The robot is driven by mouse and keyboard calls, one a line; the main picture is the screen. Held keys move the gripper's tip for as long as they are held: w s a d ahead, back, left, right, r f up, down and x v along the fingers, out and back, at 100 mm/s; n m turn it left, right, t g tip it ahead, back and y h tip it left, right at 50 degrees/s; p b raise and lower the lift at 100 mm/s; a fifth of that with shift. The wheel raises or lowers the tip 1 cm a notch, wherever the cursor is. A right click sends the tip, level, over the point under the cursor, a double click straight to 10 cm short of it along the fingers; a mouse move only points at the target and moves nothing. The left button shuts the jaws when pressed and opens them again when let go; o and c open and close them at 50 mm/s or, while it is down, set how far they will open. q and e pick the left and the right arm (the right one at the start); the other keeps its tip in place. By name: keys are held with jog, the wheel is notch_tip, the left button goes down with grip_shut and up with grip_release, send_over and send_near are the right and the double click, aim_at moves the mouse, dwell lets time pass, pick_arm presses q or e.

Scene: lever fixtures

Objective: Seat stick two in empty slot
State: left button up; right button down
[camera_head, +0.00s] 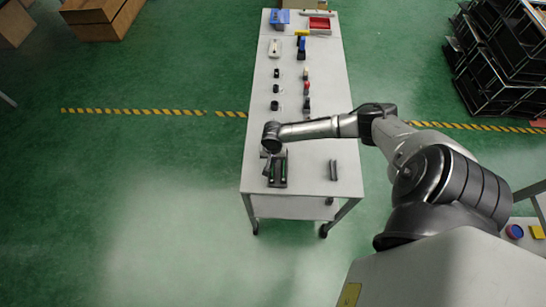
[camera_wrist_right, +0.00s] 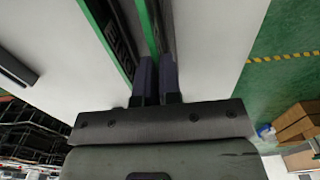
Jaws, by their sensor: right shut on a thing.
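My right gripper (camera_head: 267,154) is over the near end of the white table, at a dark slotted fixture (camera_head: 278,172) with green strips in it. In the right wrist view, the two dark fingers (camera_wrist_right: 156,78) are closed on a thin green-edged stick (camera_wrist_right: 148,25). Its lower edge is hidden, so I cannot tell how deep it sits. Another green-edged dark piece with pale lettering (camera_wrist_right: 122,42) lies alongside to the left. The slots themselves are hidden by the sticks and fingers. My left gripper is not in view.
A dark narrow block (camera_head: 333,170) stands apart at the right of the table (camera_head: 308,185); bare tabletop lies between it and the fixture. Several small fixtures stand farther along, with a red tray (camera_head: 319,23) and blue bin (camera_head: 280,17) at the far end.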

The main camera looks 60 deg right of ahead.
jog(key=shift+f+b, duration=0.3)
jog(key=shift+f, duration=0.55)
jog(key=c, duration=1.2)
grip_release()
jog(key=shift+r, duration=0.45)
notch_tip(320, 180, up, 13)
jog(key=shift+f+p, duration=0.1)
jog(key=shift+p, duration=0.45)
